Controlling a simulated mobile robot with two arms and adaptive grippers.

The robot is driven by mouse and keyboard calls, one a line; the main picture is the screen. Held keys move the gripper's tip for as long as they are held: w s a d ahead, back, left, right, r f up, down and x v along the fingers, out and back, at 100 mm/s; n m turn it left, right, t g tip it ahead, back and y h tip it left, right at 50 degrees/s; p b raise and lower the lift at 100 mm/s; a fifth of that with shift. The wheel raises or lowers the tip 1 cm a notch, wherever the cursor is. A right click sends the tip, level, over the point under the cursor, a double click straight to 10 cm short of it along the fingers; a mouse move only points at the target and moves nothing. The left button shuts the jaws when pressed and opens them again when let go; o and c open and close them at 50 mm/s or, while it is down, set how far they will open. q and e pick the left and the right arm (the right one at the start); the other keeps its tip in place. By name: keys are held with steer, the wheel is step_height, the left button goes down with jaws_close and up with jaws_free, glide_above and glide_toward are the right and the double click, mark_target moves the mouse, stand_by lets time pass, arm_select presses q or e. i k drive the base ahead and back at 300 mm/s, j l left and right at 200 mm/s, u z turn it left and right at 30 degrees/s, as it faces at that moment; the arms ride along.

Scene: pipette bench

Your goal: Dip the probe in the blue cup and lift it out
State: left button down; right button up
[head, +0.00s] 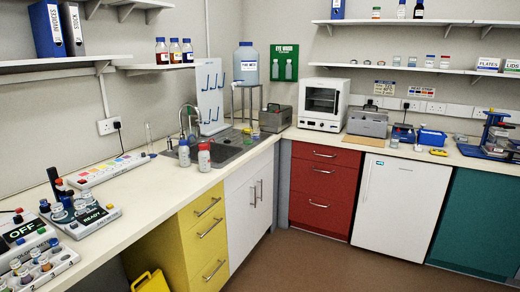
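Neither of my grippers is in the head view. A white tray marked READY (97,218) lies on the left bench, with several small clear cups (60,213) and coloured pieces on it. A dark upright stick-like item (53,181) stands at the back of this tray; I cannot tell if it is the probe. A small dark blue piece (44,206) is at the tray's left end. I cannot tell which cup is the blue one.
A white box marked OFF (22,230) and a numbered rack (40,272) are at the near left. A strip with coloured squares (108,168) lies behind the tray. Bottles (204,158) stand near the sink (232,143). The bench front right of the tray is clear.

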mark_target(58, 185)
steer(key=u, duration=1.35)
